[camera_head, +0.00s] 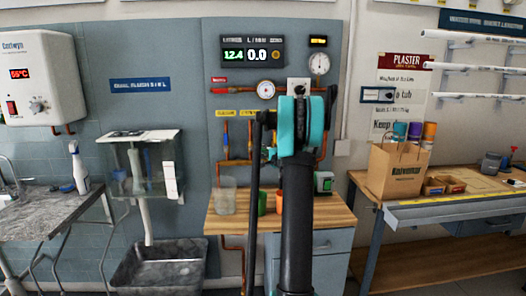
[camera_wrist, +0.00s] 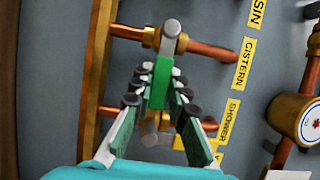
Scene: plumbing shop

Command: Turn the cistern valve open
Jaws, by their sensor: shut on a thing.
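The cistern valve (camera_wrist: 165,42) is brass, on a copper pipe beside the yellow CISTERN label (camera_wrist: 244,63) in the wrist view. Its green lever (camera_wrist: 159,88) stands roughly square across the pipe. My gripper (camera_wrist: 162,72) is shut on the green lever, one finger on each side. Another valve (camera_wrist: 150,125) sits below near the SHOWER label (camera_wrist: 229,120), partly hidden behind my fingers. In the head view my arm hides the gripper, and I cannot make out the cistern valve there.
A brass manifold (camera_wrist: 95,75) runs along the left of the wrist view, and a round brass gauge (camera_wrist: 292,115) is at right. The head view shows a display (camera_head: 251,53) reading 12.4 and 0.0, a glass-sided cistern (camera_head: 145,165) at left and a workbench (camera_head: 440,210) at right.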

